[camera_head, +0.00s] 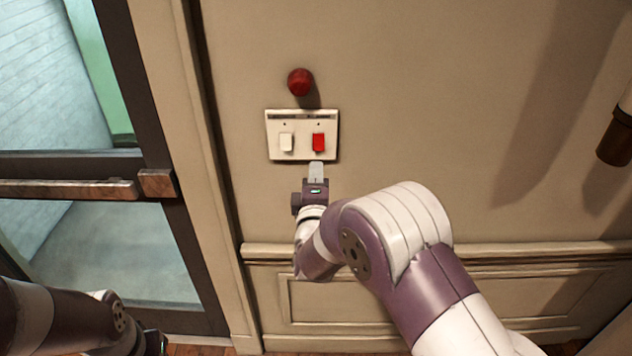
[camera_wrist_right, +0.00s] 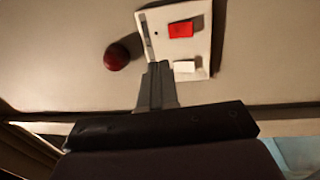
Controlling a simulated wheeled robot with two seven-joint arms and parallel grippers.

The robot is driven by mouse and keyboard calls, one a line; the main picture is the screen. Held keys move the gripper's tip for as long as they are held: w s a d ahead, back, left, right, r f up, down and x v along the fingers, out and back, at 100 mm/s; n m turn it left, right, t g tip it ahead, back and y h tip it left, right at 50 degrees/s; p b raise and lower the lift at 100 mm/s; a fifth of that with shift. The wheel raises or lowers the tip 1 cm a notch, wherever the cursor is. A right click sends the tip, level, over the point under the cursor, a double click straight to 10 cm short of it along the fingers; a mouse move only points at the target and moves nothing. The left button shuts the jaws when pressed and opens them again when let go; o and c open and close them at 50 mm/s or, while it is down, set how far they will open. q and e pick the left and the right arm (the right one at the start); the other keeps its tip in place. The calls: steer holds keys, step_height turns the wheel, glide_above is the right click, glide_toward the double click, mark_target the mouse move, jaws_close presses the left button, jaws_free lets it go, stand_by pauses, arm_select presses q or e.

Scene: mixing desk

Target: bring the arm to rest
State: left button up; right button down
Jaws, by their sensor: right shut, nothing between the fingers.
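My right gripper (camera_head: 316,171) is shut and empty, just below the white switch plate (camera_head: 302,154) on the wall. The plate carries a white switch (camera_head: 286,142) on the left and a red switch (camera_head: 318,142) on the right. In the right wrist view, the shut fingers (camera_wrist_right: 158,70) overlap the edge of the plate (camera_wrist_right: 203,52); I cannot tell whether they touch it. The red switch (camera_wrist_right: 180,30) and the white switch (camera_wrist_right: 184,67) show clear there. My left arm (camera_head: 75,318) is at the lower left; its gripper fingers are not visible.
A round red knob or lamp (camera_head: 299,82) sits on the wall above the plate. A glass door with a handle bar (camera_head: 70,189) is at the left. A dark cylindrical fixture (camera_head: 615,138) is at the right edge. The wall between is bare, above a panelled ledge (camera_head: 520,252).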

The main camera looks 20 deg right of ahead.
steer(key=s+a+f+m+g+y, duration=0.3)
steer(key=s+f+m+g, duration=0.2)
steer(key=s+f, duration=0.15)
steer(key=s+a+f+m+g+y, duration=0.2)
steer(key=s+f+m+g+y, duration=0.15)
steer(key=s+f+g, duration=0.35)
steer(key=s+d+m+g, duration=0.2)
steer(key=s+d+m, duration=0.1)
steer(key=s, duration=0.4)
steer(key=s+d+r+m+g+h, duration=0.1)
steer(key=s+d+m+g, duration=0.2)
steer(key=s, duration=0.4)
steer(key=shift+s+r, duration=0.3)
